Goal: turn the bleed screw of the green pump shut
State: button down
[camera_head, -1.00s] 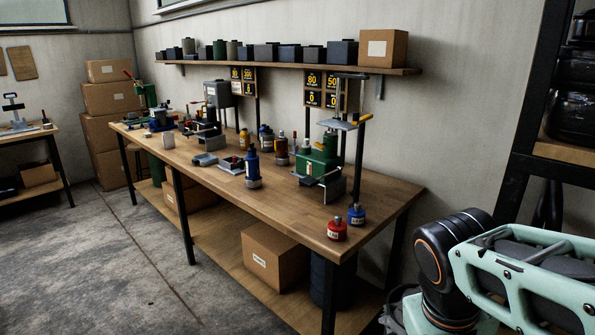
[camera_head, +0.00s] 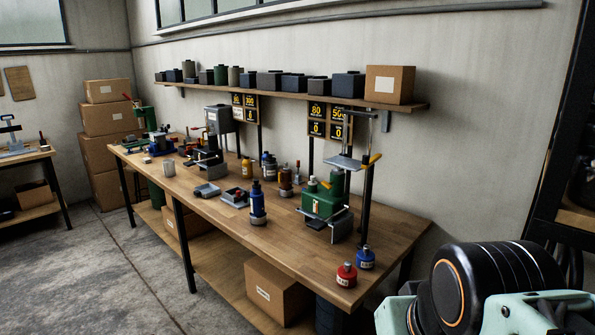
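The green pump (camera_head: 322,199) stands near the right end of the wooden workbench, with a metal frame and a yellow-handled lever around its upper part. Its bleed screw is too small to make out from here. Another green machine (camera_head: 141,115) stands at the far left end of the bench. My gripper is out of the picture. Only part of my arm shows at the lower right, apart from the bench.
The workbench (camera_head: 389,224) carries a blue bottle (camera_head: 257,205), a red bottle (camera_head: 346,275) and a blue bottle (camera_head: 365,258) near its right end. A shelf (camera_head: 290,95) with boxes hangs above. A black rack (camera_head: 560,190) stands right. Floor is clear at front left.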

aim_at(328, 185)
jog(key=i+j+u, duration=0.1)
jog(key=i, duration=0.45)
jog(key=i+j+u, duration=0.15)
jog(key=i, duration=0.35)
jog(key=j+u, duration=0.25)
jog(key=u, duration=0.25)
jog(key=i+l+z, duration=0.1)
jog(key=z, duration=0.35)
jog(key=i, duration=0.05)
